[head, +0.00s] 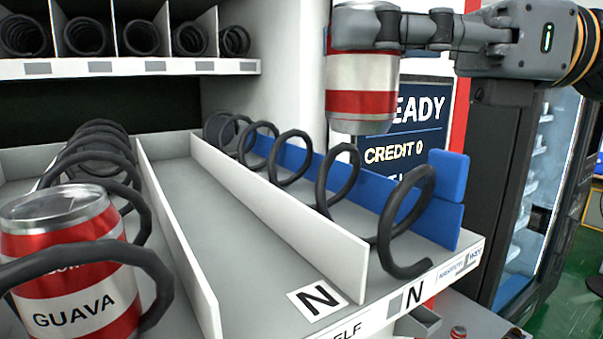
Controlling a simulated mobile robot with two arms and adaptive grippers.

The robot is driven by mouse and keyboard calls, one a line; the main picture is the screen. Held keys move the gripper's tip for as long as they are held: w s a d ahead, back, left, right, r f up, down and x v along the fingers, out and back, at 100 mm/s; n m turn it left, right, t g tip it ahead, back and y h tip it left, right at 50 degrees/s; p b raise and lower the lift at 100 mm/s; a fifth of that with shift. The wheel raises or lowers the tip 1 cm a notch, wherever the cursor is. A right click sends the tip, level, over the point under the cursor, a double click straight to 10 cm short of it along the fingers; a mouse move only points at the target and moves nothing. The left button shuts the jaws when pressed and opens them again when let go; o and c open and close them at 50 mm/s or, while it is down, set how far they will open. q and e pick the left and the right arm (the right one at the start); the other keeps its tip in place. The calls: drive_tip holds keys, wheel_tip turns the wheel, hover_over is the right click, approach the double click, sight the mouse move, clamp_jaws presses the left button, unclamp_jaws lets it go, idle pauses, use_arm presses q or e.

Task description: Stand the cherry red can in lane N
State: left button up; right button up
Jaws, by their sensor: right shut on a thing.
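My right gripper (362,30) comes in from the upper right and is shut on a red and white can (362,85). It holds the can upright in the air, above the right side of the shelf and in front of the display panel. The can's top is partly hidden by the fingers, and no flavour name shows on it. A card marked N (317,298) lies at the front of an empty lane floor (235,235) between two white dividers. A second N (413,294) is on the shelf's front edge. My left gripper is not in view.
A GUAVA can (70,270) stands inside a dark coil in the lane at left. Another dark coil (385,230) runs beside a blue wall (360,190) right of the long divider (290,220). An upper shelf (130,67) with coils is at back left.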

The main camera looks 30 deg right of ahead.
sight(387, 129)
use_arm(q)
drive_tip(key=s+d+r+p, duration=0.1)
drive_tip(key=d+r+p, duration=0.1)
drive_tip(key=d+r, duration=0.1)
use_arm(e)
drive_tip(key=f+b, duration=0.1)
drive_tip(key=f, duration=0.1)
drive_tip(key=f+b, duration=0.1)
drive_tip(key=f, duration=0.1)
drive_tip(key=d+f+b, duration=0.1)
drive_tip(key=f, duration=0.1)
drive_tip(key=shift+s, duration=0.25)
drive_tip(key=shift+a+f+b, duration=0.1)
drive_tip(key=shift+b, duration=0.2)
drive_tip(key=shift+s+f, duration=0.1)
drive_tip(key=shift+f, duration=0.1)
drive_tip(key=f+b, duration=0.3)
drive_tip(key=shift+s+d, duration=0.1)
drive_tip(key=shift+d, duration=0.25)
drive_tip(key=shift+f, duration=0.2)
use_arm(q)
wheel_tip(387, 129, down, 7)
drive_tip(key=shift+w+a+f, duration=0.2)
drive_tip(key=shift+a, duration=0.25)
use_arm(e)
drive_tip(key=shift+a+r, duration=0.1)
drive_tip(key=shift+a, duration=0.05)
